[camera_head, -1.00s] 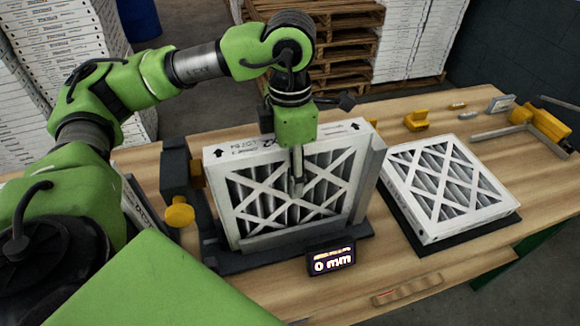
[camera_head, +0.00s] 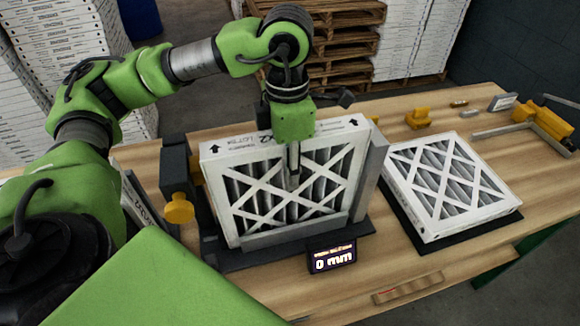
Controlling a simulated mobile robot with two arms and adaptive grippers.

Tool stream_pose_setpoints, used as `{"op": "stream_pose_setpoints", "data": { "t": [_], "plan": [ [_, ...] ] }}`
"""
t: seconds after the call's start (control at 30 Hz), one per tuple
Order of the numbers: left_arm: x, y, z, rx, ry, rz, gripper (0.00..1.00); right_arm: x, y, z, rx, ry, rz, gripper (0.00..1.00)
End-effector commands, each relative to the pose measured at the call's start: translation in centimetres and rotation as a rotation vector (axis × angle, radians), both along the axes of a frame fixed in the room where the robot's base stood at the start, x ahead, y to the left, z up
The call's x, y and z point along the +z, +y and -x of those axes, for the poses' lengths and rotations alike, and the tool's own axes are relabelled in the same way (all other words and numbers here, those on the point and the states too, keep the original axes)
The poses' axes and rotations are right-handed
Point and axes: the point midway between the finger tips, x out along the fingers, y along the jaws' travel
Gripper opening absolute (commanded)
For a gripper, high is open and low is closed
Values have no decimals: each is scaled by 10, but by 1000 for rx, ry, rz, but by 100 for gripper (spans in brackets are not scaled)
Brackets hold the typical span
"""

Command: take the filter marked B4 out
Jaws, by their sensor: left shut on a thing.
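A white-framed filter (camera_head: 250,222) stands upright in a dark holder (camera_head: 270,252) on the bench. Its front shows dark pleats behind a white lattice, and its top edge has arrows and print; I cannot read B4 on it. My left gripper (camera_head: 293,172) comes down from above and is shut on the top edge of this filter, one finger showing in front of the lattice. A second filter (camera_head: 450,185) lies flat on a dark mat to the right; no B4 mark can be read on it. My right gripper is not in view.
A small display (camera_head: 332,257) reading 0 mm stands before the holder. A yellow knob (camera_head: 179,208) is on the holder's left side. A yellow clamp (camera_head: 543,120) and a small yellow block (camera_head: 418,118) lie at the back right. Pallets (camera_head: 335,40) and stacked boxes stand behind.

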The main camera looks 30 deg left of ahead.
Motion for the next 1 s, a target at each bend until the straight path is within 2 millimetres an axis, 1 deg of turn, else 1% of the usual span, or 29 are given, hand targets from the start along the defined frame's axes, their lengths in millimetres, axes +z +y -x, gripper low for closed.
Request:
{"op": "stream_pose_setpoints", "data": {
  "t": [0.27,0.57,0.8,0.83,1.0],
  "plan": [
    [0,0,0,0,-1,-1,6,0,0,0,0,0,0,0],
    [-3,0,0,0,0,-1,6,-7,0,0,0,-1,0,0],
    [-2,0,0,0,-1,-1,6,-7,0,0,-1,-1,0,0],
    [-2,0,0,0,-1,-1,36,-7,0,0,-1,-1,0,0],
    [-2,0,0,0,-1,-1,36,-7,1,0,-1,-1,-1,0]
  ]
}}
